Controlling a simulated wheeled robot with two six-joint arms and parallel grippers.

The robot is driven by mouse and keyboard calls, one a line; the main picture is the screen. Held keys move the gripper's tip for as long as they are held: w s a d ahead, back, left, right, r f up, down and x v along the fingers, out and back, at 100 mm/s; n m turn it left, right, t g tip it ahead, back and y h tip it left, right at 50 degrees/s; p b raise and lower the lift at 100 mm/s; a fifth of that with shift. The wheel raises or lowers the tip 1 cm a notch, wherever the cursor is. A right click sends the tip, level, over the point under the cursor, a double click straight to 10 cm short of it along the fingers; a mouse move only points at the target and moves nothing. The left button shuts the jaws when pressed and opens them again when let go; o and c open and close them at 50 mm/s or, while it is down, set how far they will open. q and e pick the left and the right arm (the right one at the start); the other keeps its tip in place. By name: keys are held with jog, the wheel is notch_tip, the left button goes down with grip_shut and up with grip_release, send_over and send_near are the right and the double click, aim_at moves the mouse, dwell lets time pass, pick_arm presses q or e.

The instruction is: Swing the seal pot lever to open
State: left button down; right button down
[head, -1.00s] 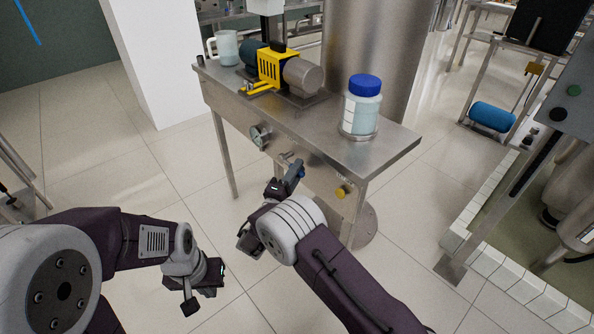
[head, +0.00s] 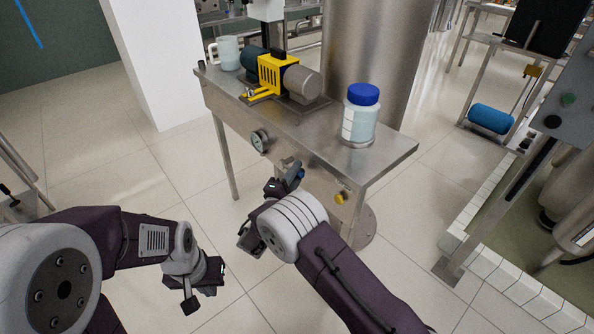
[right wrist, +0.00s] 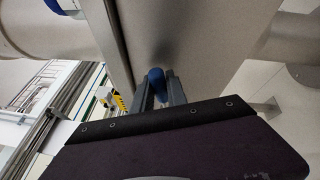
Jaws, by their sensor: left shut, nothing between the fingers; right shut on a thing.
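The blue-handled lever (head: 298,172) sits on the front of the steel bench, between the round gauge and a yellow knob. Its blue grip (right wrist: 156,76) also shows in the right wrist view, between the two dark fingers. My right gripper (head: 287,182) is shut on that grip, in front of the bench. The gripper hides part of the lever, so its exact angle is hard to tell. My left gripper (head: 203,280) is shut and empty, low over the tiled floor at the left, well apart from the bench.
The steel bench (head: 395,152) carries a blue-capped jar (head: 361,115), a yellow and grey pump unit (head: 275,75) and a mug (head: 228,53). A gauge (head: 260,140) and a yellow knob (head: 341,197) stick out of its front. The floor left of the bench is clear.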

jog(key=n, duration=0.1)
jog(key=r+n+p, duration=0.1)
jog(key=r+p, duration=0.1)
jog(key=shift+w+a+r+n+g+y, duration=0.1)
jog(key=shift+w+a+n+g+y, duration=0.15)
jog(key=shift+n+g+y, duration=0.15)
jog(key=shift+w+r+n+g+p, duration=0.2)
jog(key=shift+r+n+g+p, duration=0.1)
jog(key=shift+n+p, duration=0.4)
jog(key=shift+a, duration=0.1)
jog(key=c, duration=1.3)
grip_release()
jog(key=shift+f, duration=0.1)
